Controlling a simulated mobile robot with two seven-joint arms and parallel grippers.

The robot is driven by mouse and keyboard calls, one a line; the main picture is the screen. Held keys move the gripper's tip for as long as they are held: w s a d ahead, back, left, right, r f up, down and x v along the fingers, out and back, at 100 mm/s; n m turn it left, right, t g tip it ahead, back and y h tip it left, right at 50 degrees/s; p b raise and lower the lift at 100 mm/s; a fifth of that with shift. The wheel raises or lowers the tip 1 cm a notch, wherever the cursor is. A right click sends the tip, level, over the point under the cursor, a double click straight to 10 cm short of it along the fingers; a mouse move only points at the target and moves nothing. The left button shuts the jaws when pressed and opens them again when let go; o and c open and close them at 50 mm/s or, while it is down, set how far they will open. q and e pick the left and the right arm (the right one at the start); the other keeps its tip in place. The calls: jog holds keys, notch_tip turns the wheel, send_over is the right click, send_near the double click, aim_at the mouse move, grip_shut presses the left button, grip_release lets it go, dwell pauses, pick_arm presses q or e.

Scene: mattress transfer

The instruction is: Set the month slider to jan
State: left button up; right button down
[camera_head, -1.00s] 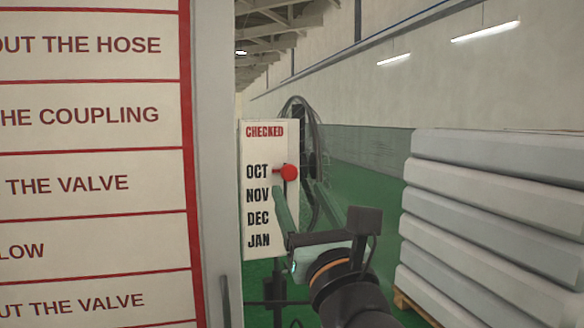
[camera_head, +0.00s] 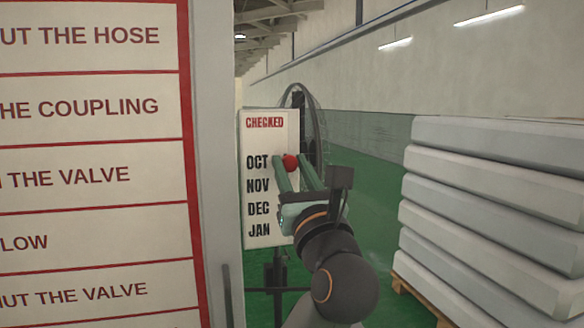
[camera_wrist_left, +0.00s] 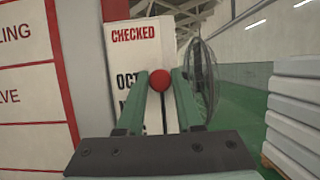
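The white month board (camera_head: 256,143) reads CHECKED, with OCT, NOV, DEC and JAN listed downward; it also shows in the left wrist view (camera_wrist_left: 140,53). The slider's round red knob (camera_head: 290,162) is level with OCT, at the right of the words. In the left wrist view the knob (camera_wrist_left: 159,80) appears between my fingertips, with a dark slot below it. My right gripper is not in view.
A large white sign with red lines (camera_head: 90,110) and its grey edge (camera_head: 213,120) stand close on the left. A round wire-like object (camera_head: 313,125) is behind the board. Stacked grey mattresses (camera_head: 490,200) on a wooden pallet (camera_head: 415,290) stand on the right. Green floor lies between.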

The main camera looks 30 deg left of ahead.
pick_arm(q)
grip_shut()
dwell(0.9)
